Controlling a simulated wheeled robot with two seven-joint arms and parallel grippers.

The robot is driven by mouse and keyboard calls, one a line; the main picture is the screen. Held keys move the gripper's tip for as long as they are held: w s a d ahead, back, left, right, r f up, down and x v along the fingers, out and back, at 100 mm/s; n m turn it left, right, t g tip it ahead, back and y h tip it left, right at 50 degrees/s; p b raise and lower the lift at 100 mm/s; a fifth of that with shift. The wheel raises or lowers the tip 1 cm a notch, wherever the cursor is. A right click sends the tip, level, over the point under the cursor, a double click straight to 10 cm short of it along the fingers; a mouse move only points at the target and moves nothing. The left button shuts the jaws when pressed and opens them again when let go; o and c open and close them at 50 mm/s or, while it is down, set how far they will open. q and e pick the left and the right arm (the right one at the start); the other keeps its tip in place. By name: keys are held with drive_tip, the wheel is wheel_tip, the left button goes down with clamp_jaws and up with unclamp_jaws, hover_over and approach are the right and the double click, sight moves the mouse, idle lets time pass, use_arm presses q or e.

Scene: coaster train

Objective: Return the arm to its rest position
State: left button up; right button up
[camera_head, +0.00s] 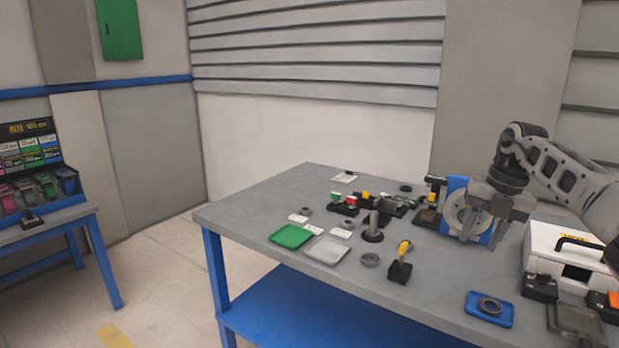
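My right arm comes in from the right edge. Its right gripper (485,222) points down over the right back part of the table, its fingers apart with no object seen between them. A blue stand with a pale round disc (467,213) is right behind the fingers, partly hidden by them; I cannot tell whether they touch it. My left gripper is not in view.
On the blue-legged table (245,212) are a green tray (291,236), a grey tray (327,250), a black holder with a yellow-topped tool (400,270), a blue tray with a ring (479,312) and a white case (562,246). The table's front left is clear.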

drive_tip(key=a+f+n+y, duration=0.1)
drive_tip(key=a+f+y, duration=0.2)
drive_tip(key=a+f, duration=0.4)
drive_tip(key=a+f+n+y, duration=0.1)
drive_tip(key=a+f+y, duration=0.1)
drive_tip(key=a+f, duration=0.5)
drive_tip(key=s+a+f+m+t+y, duration=0.2)
drive_tip(key=s+a+y, duration=0.2)
drive_tip(key=a, duration=0.6)
drive_tip(key=s+a+f+m+t+y, duration=0.1)
drive_tip(key=s+a+m+t+y, duration=0.1)
drive_tip(key=s+a+y, duration=0.5)
drive_tip(key=s+d+f+m+t+h, duration=0.1)
drive_tip(key=s+d+f+m+h, duration=0.3)
drive_tip(key=s+m, duration=0.3)
drive_tip(key=s+d+f+m+t+h, duration=0.2)
drive_tip(key=s+d+f+m+h, duration=0.2)
drive_tip(key=m, duration=0.7)
drive_tip(key=s+d+f+m+t+h, duration=0.2)
drive_tip(key=s+d+f+m+h, duration=0.2)
drive_tip(key=s, duration=0.7)
wheel_tip(320, 180, down, 3)
drive_tip(key=m+h, duration=0.3)
drive_tip(key=m, duration=0.1)
drive_tip(key=shift+r+m, duration=0.15)
drive_tip(key=shift+m, duration=0.25)
